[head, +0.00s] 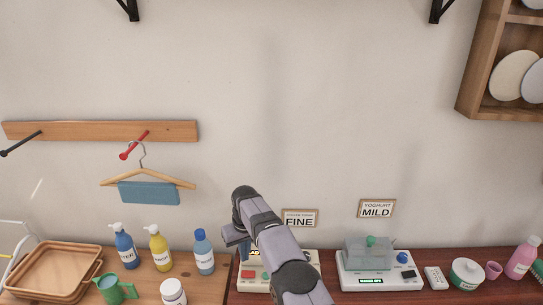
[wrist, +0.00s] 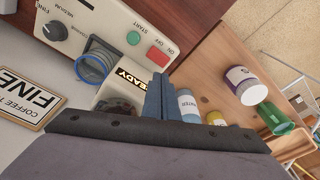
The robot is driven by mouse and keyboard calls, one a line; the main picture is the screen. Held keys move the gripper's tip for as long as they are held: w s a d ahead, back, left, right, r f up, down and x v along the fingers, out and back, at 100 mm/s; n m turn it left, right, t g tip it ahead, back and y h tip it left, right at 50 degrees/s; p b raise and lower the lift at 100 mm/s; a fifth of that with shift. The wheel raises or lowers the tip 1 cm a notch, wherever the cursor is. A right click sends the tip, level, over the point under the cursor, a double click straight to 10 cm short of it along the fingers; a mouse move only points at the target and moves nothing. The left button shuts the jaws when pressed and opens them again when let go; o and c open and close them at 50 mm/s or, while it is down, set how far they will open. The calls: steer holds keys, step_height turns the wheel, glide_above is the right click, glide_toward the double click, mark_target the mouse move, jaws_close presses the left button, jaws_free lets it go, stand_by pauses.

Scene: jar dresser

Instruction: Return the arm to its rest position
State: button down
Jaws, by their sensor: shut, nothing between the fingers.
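My grey arm rises from the bottom middle of the head view and bends at a dark joint. My gripper (head: 240,246) hangs at its upper end, in front of the coffee machine (head: 252,273). In the wrist view the two blue-grey fingers of my gripper (wrist: 158,92) are together, with nothing between them. There the machine (wrist: 112,30) shows a dial, a green START button and a red OFF button. The fingertips appear close to its READY display, but I cannot tell if they touch. My arm hides part of the machine in the head view.
A yoghurt machine (head: 382,283) stands to the right. Several bottles, including a yellow one (head: 159,251), a white jar (head: 173,292), a green mug (head: 114,289) and a tray (head: 52,270) stand left. A hanger (head: 147,180) with a blue cloth hangs above. The upper middle wall is clear.

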steer(key=s+d+r+m+b, duration=0.2)
steer(key=s+d+b, duration=0.1)
steer(key=s+d, duration=0.4)
steer(key=s+d+r+m+b, duration=0.15)
steer(key=s+d, duration=0.35)
steer(key=d, duration=0.5)
steer(key=s+d+f+m+b, duration=0.1)
steer(key=s+d+f+b, duration=0.1)
steer(key=s, duration=1)
steer(key=s+d+f+m+g+b, duration=0.1)
steer(key=s+d+f+b, duration=0.1)
steer(key=s+d+f, duration=0.2)
steer(key=s+d, duration=0.3)
steer(key=s, duration=0.5)
steer(key=shift+f+h+b, duration=0.3)
steer(key=shift+h+b, duration=0.05)
steer(key=shift+h, duration=0.05)
